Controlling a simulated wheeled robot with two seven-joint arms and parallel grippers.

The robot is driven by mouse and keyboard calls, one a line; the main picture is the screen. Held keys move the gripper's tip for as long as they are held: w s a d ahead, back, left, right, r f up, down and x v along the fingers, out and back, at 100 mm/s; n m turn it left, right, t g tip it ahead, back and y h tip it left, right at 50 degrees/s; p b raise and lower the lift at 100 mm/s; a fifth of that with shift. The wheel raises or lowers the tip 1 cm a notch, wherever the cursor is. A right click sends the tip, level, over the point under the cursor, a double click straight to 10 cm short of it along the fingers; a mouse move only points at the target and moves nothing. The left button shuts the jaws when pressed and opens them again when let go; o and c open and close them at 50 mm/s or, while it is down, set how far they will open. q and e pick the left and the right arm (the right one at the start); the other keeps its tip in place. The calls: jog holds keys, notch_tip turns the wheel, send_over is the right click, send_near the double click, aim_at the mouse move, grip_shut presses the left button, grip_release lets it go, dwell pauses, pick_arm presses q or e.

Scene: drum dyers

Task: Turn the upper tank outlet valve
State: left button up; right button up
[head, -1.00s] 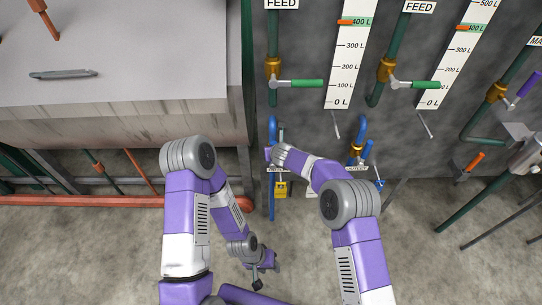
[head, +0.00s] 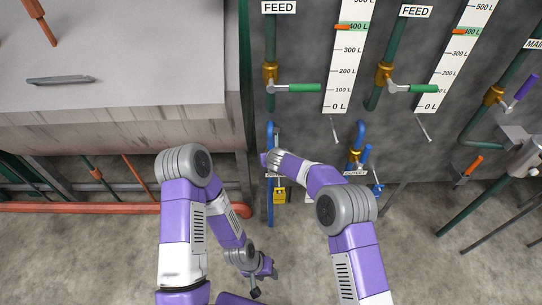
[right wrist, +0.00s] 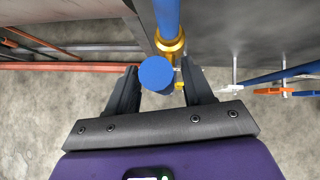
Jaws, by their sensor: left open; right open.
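A blue outlet pipe (head: 270,207) runs down the grey wall in the head view, with my right gripper (head: 264,159) in front of its valve. In the right wrist view, the round end of a blue handle (right wrist: 156,73) lies between the fingers of my right gripper (right wrist: 160,88). They are open, with gaps on both sides. A brass valve body (right wrist: 170,43) shows just behind it on the blue pipe (right wrist: 167,15). In the head view the arm covers most of this valve, and its label is unreadable. My left gripper (head: 264,270) is open and low over the floor, away from the valves.
A second blue outlet with a brass valve (head: 355,155) stands to the right. Green-handled feed valves (head: 300,88) sit above. A large grey tank (head: 120,110) fills the left, with a red pipe (head: 100,207) below it.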

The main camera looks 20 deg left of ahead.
jog(key=shift+r, duration=0.1)
jog(key=v, duration=0.7)
jog(key=shift+s+b, duration=0.2)
jog(key=shift+b, duration=0.25)
jog(key=shift+d+r, duration=0.1)
jog(key=shift+r, duration=0.05)
jog(key=s+d+f+n+g+h, duration=0.1)
jog(key=s+d+f+n+g, duration=0.1)
jog(key=s+d+f+n, duration=0.65)
jog(key=s+d+f+n+g+h, duration=0.25)
jog(key=d+f+n, duration=0.35)
jog(key=d+f, duration=0.55)
jog(key=s+d+f+n+g+y, duration=0.1)
jog(key=s+d+n, duration=0.2)
jog(key=s+n, duration=0.3)
jog(key=s+d+n+g+y, duration=0.2)
jog(key=s+n, duration=0.5)
jog(key=s, duration=0.8)
jog(key=shift+s+d+f, duration=0.15)
jog(key=shift+d+f, duration=0.25)
jog(key=shift+d, duration=0.05)
